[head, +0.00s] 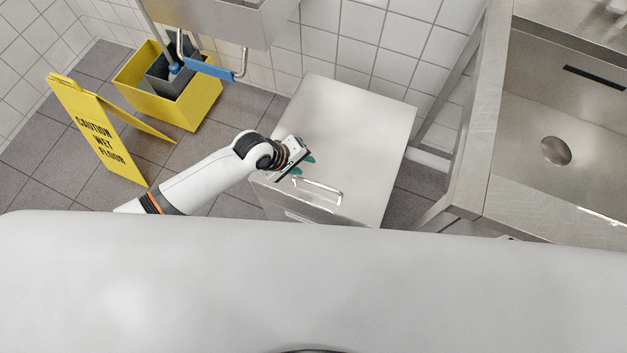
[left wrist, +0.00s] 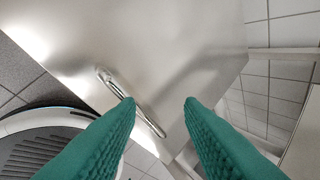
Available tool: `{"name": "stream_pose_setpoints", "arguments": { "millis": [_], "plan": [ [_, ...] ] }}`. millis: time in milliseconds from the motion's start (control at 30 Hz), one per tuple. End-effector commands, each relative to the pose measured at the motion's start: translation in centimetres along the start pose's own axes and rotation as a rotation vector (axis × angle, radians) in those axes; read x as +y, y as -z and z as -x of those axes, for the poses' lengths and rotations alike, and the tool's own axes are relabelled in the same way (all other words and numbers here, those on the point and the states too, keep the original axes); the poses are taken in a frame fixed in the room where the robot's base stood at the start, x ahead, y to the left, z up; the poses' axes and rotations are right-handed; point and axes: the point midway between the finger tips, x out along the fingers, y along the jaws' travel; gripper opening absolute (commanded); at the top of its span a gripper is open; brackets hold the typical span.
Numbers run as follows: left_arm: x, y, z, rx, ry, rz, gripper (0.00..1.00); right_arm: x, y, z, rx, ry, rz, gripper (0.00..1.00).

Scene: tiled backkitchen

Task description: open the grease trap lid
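The grease trap is a steel box on the floor, and its flat lid (head: 350,125) is down. A bar handle (head: 318,190) is fixed near the lid's front edge. The lid (left wrist: 150,45) and handle (left wrist: 130,102) also show in the left wrist view. My left gripper (head: 304,165) is over the lid's left front part, just behind and left of the handle. Its two green fingers (left wrist: 160,102) are apart with nothing between them. The handle passes beside and partly behind the left finger in the wrist view; I cannot tell whether they touch. My right gripper is out of view.
A yellow wet floor sign (head: 100,130) and a yellow mop bucket (head: 170,88) stand on the tiles to the left. A steel sink (head: 550,150) on a legged frame is at the right. A wall-mounted steel basin (head: 225,20) hangs behind the trap's left side.

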Motion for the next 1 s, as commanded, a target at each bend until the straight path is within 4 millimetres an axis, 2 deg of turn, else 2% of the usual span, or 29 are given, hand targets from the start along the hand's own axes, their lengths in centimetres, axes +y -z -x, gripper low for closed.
{"name": "stream_pose_setpoints", "arguments": {
  "millis": [67,133,300,467,567,667,1000],
  "plan": [
    [-1.3,-0.2,1.2,0.039,-0.018,0.125,0.34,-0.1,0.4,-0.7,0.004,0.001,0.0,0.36],
    [-1.5,0.1,2.3,0.075,-0.057,0.257,0.34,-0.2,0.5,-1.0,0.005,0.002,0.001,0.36],
    [-0.7,0.7,4.3,0.111,-0.165,0.514,0.34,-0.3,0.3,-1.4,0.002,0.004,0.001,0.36],
    [0.0,1.0,5.0,0.115,-0.218,0.628,0.34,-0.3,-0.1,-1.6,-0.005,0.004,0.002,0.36],
    [0.3,1.2,4.3,0.115,-0.226,0.646,0.34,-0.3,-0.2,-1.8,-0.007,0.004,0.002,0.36],
    [0.5,1.5,2.9,0.117,-0.226,0.646,0.34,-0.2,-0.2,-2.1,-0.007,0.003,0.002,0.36],
    [1.6,2.6,-3.7,0.116,-0.224,0.642,0.34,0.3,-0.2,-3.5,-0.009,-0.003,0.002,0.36]
  ]
}}
